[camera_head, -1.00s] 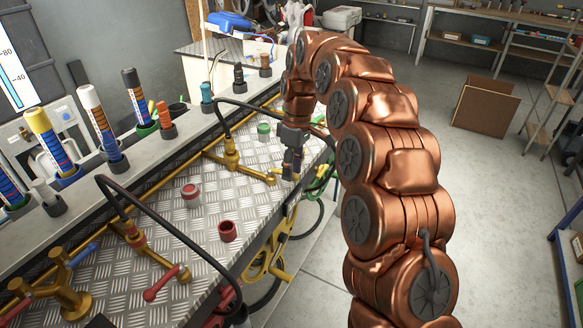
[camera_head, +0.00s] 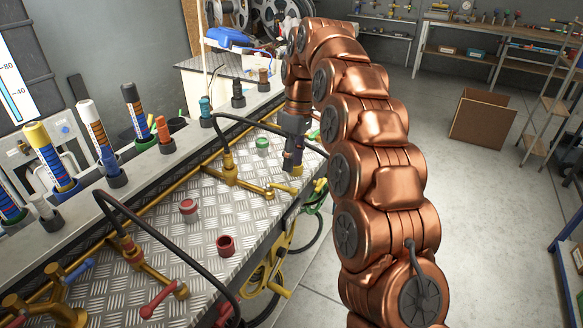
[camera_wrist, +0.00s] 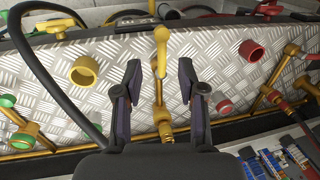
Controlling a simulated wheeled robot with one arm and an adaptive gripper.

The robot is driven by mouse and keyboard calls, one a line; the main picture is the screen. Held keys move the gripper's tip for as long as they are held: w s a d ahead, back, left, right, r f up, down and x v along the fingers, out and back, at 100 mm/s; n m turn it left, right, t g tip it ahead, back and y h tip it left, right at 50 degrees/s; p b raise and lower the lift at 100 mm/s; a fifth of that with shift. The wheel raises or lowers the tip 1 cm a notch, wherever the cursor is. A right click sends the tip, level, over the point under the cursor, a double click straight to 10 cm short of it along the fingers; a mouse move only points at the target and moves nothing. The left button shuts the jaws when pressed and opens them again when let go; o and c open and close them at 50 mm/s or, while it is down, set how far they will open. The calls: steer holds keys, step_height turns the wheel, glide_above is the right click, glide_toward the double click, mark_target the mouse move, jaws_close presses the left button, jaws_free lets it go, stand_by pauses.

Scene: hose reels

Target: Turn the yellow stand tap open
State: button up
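The yellow stand tap (camera_head: 230,172) stands on the checker-plate bench top, with a gold pipe running to its outlet end. Its yellow lever (camera_wrist: 161,45) shows in the wrist view, pointing away from me in the gap between my fingers. The lever also shows in the head view (camera_head: 286,188), just below my gripper. My gripper (camera_wrist: 160,85) is open, with one dark finger on each side of the lever. Neither finger clearly touches it. In the head view my gripper (camera_head: 292,166) points down at the bench's right edge, its fingers partly hidden by its own body.
A red cap (camera_head: 188,207), a second red cup (camera_head: 225,245) and a green cap (camera_head: 262,142) sit on the bench. A tap with a red lever (camera_head: 160,300) and a black hose are nearer. A yellow hose reel (camera_head: 262,283) hangs below the edge. Open floor lies right.

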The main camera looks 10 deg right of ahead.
steer(key=shift+r, duration=0.4)
steer(key=s+d+r+m, duration=0.1)
steer(key=s+d+m, duration=0.1)
steer(key=s, duration=0.7)
steer(key=s+d+r+m, duration=0.2)
steer(key=s, duration=0.7)
steer(key=s+d+f+m, duration=0.1)
steer(key=s+f+m, duration=0.1)
steer(key=s, duration=0.6)
steer(key=s+d+f+m, duration=0.2)
steer(key=s+f, duration=0.1)
steer(key=s, duration=0.5)
steer(key=s+d+f+m+h+p, duration=0.1)
steer(key=s+d+f+m, duration=0.1)
steer(key=s, duration=0.6)
steer(key=shift+s+f+m, duration=0.15)
steer(key=shift+f+m, duration=0.35)
steer(key=shift+f, duration=0.35)
